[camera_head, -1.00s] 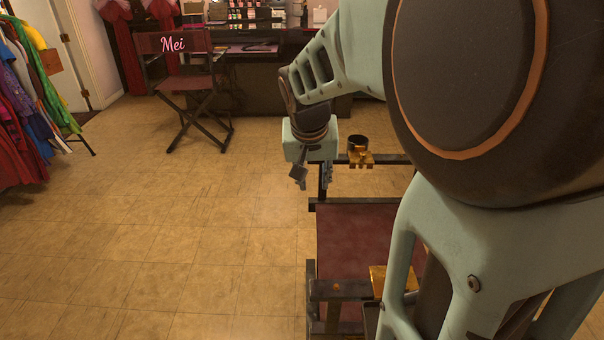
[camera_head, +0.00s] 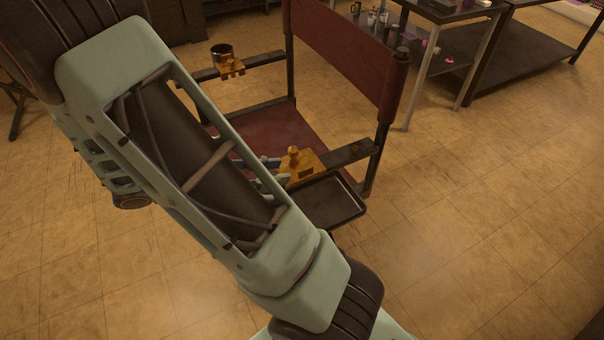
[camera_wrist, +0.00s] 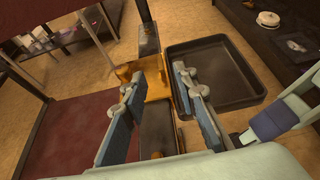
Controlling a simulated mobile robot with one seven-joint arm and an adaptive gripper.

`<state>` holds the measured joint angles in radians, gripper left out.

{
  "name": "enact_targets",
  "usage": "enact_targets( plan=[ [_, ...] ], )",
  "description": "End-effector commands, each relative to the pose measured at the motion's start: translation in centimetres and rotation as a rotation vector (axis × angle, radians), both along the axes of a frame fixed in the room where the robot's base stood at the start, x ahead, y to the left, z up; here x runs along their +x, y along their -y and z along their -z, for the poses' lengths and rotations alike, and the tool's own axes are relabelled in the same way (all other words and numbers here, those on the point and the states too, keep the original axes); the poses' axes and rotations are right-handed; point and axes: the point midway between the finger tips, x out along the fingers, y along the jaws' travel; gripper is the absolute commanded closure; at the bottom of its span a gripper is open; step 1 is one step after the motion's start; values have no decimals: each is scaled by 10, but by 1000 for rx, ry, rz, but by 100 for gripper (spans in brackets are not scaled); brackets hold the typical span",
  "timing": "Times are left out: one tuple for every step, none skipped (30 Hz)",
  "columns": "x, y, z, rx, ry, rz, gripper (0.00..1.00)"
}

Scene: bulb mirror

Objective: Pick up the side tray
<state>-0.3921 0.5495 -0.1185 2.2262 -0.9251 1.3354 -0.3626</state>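The side tray is a dark, shallow rectangular tray (camera_head: 338,203) on the near side of a red-seated chair. A gold bracket (camera_head: 304,167) with a knob sits on the armrest beside it. In the wrist view the empty tray (camera_wrist: 215,72) is right of the gold bracket (camera_wrist: 157,88). My gripper (camera_wrist: 159,76) is open, with its blue-padded fingers on either side of the bracket and armrest. I cannot tell whether they touch. In the head view my gripper (camera_head: 268,172) shows only partly at the bracket; my arm hides the rest.
The chair's red backrest (camera_head: 352,55) rises behind the armrest. A cup holder (camera_head: 224,62) is on the far armrest. A dark table (camera_head: 450,12) with small items stands at the back. Floor is open at right and left.

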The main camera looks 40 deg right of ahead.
Motion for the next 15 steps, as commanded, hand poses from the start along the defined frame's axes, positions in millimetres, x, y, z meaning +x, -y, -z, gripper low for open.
enact_targets(
  plan=[
    [-2, 7, 4, -1, -1, 2, 73],
    [-2, 10, 5, 0, 0, 1, 73],
    [-3, 14, 7, 1, 1, 1, 73],
    [-4, 16, 7, 1, 0, 2, 73],
    [-5, 17, 8, 1, 0, 2, 73],
    [-5, 19, 9, 1, 1, 3, 73],
    [-5, 21, 10, 1, 2, 2, 73],
    [-6, 24, 11, 0, 3, 2, 73],
    [-7, 28, 13, 1, 2, 3, 73],
    [-8, 32, 15, 1, 1, 5, 73],
    [-9, 36, 17, 1, 1, 5, 73],
    [-10, 42, 20, 1, 1, 4, 73],
    [-12, 47, 21, 1, 0, 5, 73],
    [-12, 51, 23, 1, 1, 4, 73],
    [-13, 55, 25, 2, 2, 4, 73]
  ],
)
